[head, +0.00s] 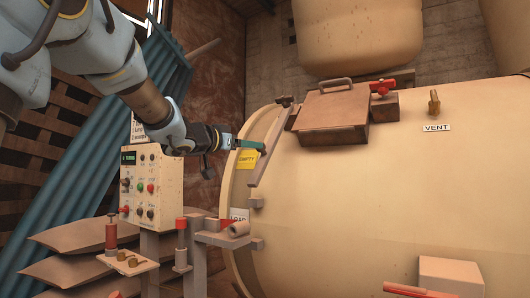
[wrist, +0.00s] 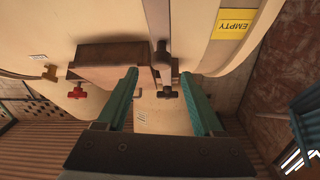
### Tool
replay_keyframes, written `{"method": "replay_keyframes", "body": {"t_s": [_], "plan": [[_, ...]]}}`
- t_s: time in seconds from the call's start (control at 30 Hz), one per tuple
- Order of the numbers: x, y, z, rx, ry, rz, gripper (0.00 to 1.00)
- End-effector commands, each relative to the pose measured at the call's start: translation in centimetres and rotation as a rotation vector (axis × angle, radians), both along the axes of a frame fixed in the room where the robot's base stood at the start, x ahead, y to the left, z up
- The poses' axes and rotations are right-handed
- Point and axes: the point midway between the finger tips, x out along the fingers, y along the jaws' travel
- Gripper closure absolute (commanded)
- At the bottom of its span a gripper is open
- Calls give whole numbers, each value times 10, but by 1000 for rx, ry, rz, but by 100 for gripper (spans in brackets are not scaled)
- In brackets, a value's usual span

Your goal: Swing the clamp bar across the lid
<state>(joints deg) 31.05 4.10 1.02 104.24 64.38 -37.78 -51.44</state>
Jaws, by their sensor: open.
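The lid (head: 333,108) is a brown square hatch with a handle on top of the cream vessel. The clamp bar (head: 268,150) is a long grey-brown bar along the lid's left side, not across it; a dark knob (head: 285,100) is at its upper end. My gripper (head: 258,146) is open, its green fingers reaching the bar from the left. In the wrist view, the fingers (wrist: 159,74) are spread, with the bar (wrist: 156,22) and its dark fittings showing between and beyond them. The lid (wrist: 112,58) is beside the left finger. Whether a finger touches the bar is unclear.
A red-handled fitting (head: 382,88) is right of the lid, with a brass vent valve (head: 434,102) farther right. A yellow EMPTY sign (head: 247,159) is by the bar. A control box (head: 152,187) and a bracket (head: 222,232) stand lower left.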

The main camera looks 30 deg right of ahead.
Motion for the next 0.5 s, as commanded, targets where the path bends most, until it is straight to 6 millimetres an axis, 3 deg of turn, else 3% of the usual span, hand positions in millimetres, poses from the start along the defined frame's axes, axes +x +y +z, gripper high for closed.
{"method": "replay_keyframes", "body": {"t_s": [0.5], "plan": [[40,-76,0,2,2,3,32]]}}
